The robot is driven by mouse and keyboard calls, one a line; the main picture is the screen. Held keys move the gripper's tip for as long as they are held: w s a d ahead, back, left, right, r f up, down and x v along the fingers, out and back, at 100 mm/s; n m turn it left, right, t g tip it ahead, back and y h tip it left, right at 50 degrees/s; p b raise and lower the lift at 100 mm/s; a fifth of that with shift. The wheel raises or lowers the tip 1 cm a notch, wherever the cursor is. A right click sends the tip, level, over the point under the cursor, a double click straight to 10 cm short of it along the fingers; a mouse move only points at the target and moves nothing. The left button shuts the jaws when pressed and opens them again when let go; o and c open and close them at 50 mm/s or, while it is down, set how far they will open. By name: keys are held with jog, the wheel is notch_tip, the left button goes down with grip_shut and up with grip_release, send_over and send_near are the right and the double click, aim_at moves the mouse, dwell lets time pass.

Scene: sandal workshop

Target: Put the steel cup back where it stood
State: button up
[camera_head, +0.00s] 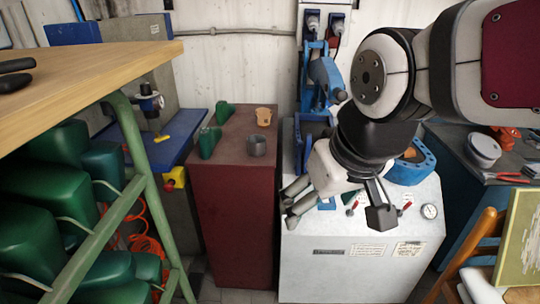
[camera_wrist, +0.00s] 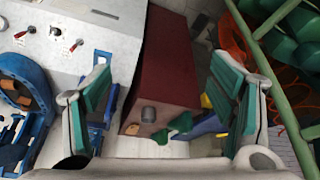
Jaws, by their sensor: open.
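The steel cup (camera_head: 257,146) is a small grey cylinder standing upright on top of the dark red cabinet (camera_head: 237,210). In the wrist view the cup (camera_wrist: 148,114) shows on the cabinet top, beyond and between my spread fingers. My gripper (camera_head: 291,205) is open and empty, near the left edge of the pale grey machine, to the right of the cup and apart from it. In the wrist view its two green-padded fingers (camera_wrist: 160,80) stand wide apart with nothing between the pads.
Green shoe lasts (camera_head: 209,141) and a tan piece (camera_head: 263,116) share the cabinet top with the cup. The pale grey machine (camera_head: 360,270) adjoins on the right. A wooden table (camera_head: 110,55) and green rack (camera_head: 145,190) stand at left.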

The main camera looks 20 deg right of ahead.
jog(key=s+d+f+g, duration=0.1)
jog(key=s+g, duration=0.1)
jog(key=s, duration=0.9)
jog(key=shift+d+m, duration=0.35)
jog(key=shift+m, duration=0.05)
jog(key=shift+s, duration=0.1)
notch_tip(320, 180, up, 9)
jog(key=t+p, duration=0.1)
jog(key=p, duration=0.6)
jog(key=shift+t+p, duration=0.3)
jog(key=shift+p, duration=0.05)
jog(key=shift+d, duration=0.1)
